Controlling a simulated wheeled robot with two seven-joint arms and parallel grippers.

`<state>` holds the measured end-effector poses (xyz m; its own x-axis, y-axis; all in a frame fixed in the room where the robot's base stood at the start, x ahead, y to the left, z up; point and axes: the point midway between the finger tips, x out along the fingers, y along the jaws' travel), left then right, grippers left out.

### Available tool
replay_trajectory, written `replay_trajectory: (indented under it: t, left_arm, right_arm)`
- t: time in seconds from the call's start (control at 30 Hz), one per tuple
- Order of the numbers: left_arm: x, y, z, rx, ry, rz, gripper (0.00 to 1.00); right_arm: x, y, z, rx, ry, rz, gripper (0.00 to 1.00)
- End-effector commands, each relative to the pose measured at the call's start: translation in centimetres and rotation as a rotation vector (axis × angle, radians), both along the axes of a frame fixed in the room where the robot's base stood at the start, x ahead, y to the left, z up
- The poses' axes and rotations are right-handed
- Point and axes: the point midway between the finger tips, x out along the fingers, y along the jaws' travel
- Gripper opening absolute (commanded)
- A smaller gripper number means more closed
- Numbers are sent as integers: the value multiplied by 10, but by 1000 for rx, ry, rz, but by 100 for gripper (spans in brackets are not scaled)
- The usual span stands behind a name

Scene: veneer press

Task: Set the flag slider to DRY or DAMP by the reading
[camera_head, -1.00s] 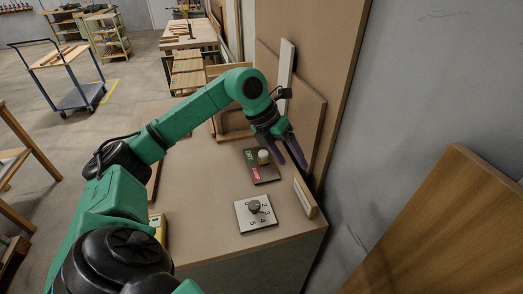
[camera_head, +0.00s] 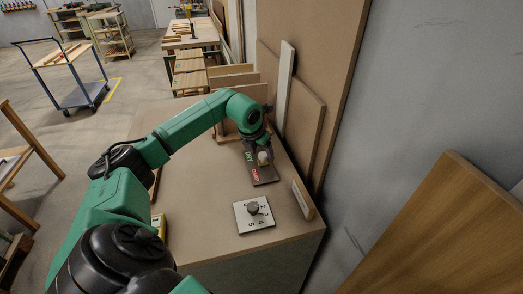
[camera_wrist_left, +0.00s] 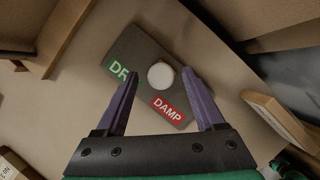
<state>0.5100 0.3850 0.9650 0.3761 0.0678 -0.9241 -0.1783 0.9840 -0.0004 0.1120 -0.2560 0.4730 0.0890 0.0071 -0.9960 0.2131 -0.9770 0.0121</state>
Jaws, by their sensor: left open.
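The flag slider (camera_head: 262,176) is a dark plate on the bench with a green DRY label and a red DAMP label. Its pale round knob (camera_wrist_left: 160,75) sits near the plate's middle in the left wrist view, level with the gap between the labels. My left gripper (camera_head: 264,154) is over the plate in the head view. In the wrist view its two purple fingers are open, one on either side of the knob, and seem not to touch it. A yellow device (camera_head: 158,224), perhaps the meter, is partly hidden by my arm; its reading is not legible.
A white numbered dial plate (camera_head: 242,221) with a dark knob lies nearer on the bench (camera_head: 200,190). A small wooden block (camera_head: 303,199) stands at the right edge. Boards (camera_head: 305,125) lean behind the slider.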

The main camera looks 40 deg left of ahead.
Motion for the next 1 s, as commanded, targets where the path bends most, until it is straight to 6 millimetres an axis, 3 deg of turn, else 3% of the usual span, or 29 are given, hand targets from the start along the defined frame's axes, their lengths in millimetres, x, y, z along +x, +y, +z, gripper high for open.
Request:
replay_trajectory:
  t: [0.2, 0.4, 1.0]
  left_arm:
    - [0, 0, -1, 0, 0, 0, 71]
    - [0, 0, -1, 0, 0, 0, 0]
    - [0, 0, 0, 0, -1, 0, 0]
  right_arm:
    - [1, -3, 0, -5, -1, 2, 50]
    - [1, -5, 0, -7, -2, 1, 50]
    - [2, -5, 0, -7, -2, -1, 50]
